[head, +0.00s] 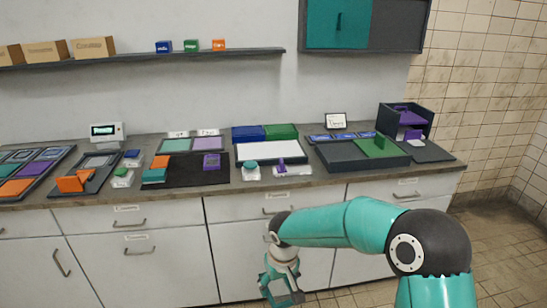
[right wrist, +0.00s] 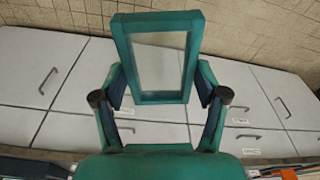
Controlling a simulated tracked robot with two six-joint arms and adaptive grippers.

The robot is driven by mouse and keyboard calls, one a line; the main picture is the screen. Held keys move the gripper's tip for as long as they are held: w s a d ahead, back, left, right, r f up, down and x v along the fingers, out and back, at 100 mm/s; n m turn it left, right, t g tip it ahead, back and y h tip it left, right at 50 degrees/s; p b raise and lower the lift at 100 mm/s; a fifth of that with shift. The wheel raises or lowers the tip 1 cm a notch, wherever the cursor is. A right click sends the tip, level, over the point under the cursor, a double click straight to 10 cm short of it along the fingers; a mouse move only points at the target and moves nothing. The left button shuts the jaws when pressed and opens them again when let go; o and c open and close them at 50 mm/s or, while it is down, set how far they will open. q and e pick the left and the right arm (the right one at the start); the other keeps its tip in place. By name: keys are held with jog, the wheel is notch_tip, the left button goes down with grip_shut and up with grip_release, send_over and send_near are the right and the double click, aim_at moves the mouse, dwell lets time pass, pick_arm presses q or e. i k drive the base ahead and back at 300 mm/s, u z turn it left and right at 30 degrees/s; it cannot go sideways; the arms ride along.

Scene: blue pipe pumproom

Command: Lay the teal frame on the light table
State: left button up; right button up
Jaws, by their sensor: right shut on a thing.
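The teal frame (right wrist: 158,97) is a rectangular ring with an open middle. My right gripper (right wrist: 160,82) is shut on its near end in the right wrist view, with a finger on either side. In the head view the right gripper (head: 281,277) hangs low in front of the cabinets, below the counter's front edge, with the frame (head: 290,299) at its lower end. The light table looks to be the white-topped panel (head: 282,159) on the counter, left of the dark tray. Its top looks bare. My left gripper is not in view.
A teal-lidded jar (head: 250,169) and a purple item (head: 281,165) on a pale base stand in front of the white panel. Blue (head: 248,132) and green (head: 281,131) boxes stand behind it. A dark tray (head: 336,155) is to its right, a dark mat (head: 190,178) to its left.

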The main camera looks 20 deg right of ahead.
aim_at(254, 150)
jog(key=z, duration=0.05)
jog(key=i, duration=1)
jog(key=u, duration=0.05)
